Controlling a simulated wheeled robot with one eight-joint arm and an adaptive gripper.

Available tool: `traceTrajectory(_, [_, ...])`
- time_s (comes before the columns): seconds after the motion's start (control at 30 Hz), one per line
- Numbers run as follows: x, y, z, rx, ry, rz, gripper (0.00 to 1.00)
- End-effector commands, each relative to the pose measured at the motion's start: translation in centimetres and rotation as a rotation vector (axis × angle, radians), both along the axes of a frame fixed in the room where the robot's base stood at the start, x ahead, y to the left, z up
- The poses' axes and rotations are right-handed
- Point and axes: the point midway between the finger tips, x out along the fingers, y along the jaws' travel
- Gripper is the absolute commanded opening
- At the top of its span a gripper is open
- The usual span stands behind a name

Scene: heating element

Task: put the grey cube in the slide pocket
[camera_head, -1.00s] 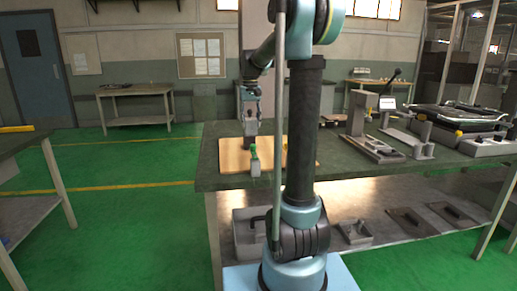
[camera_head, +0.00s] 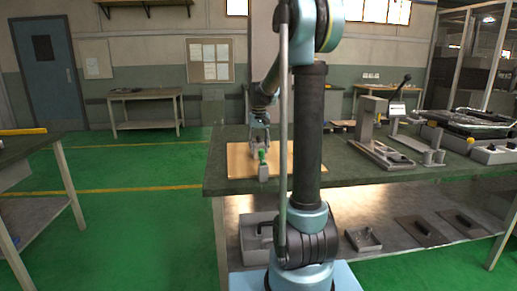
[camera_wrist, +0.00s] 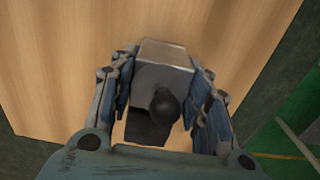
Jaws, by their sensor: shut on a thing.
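The grey cube (camera_wrist: 166,52) shows in the wrist view between the two fingers of my gripper (camera_wrist: 160,84), which is shut on it. A dark round knob (camera_wrist: 163,103) and a dark flat piece (camera_wrist: 148,130) show just below the cube's face; I cannot tell whether they belong to it. I cannot make out the slide pocket.
The dark green bench (camera_head: 215,178) carries a lever press (camera_head: 368,125) and a black tray-like unit (camera_head: 465,122) to the right. The lower shelf holds a grey bin (camera_head: 255,235) and small plates. The board's left part is clear.

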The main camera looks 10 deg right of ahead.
Motion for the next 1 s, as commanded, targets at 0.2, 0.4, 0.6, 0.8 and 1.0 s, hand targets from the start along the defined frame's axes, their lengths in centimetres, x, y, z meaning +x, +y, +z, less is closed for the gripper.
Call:
traceTrajectory(0.2, [0.0,0.0,-0.2,0.000,0.000,0.000,0.48])
traceTrajectory(0.4, [0.0,0.0,-0.1,0.000,0.000,0.000,0.64])
traceTrajectory(0.6, [0.0,0.0,-0.1,0.000,0.000,0.000,0.64])
traceTrajectory(0.8, [0.0,0.0,1.1,0.000,0.000,0.000,0.64])
traceTrajectory(1.0, [0.0,0.0,4.5,0.000,0.000,0.000,0.64])
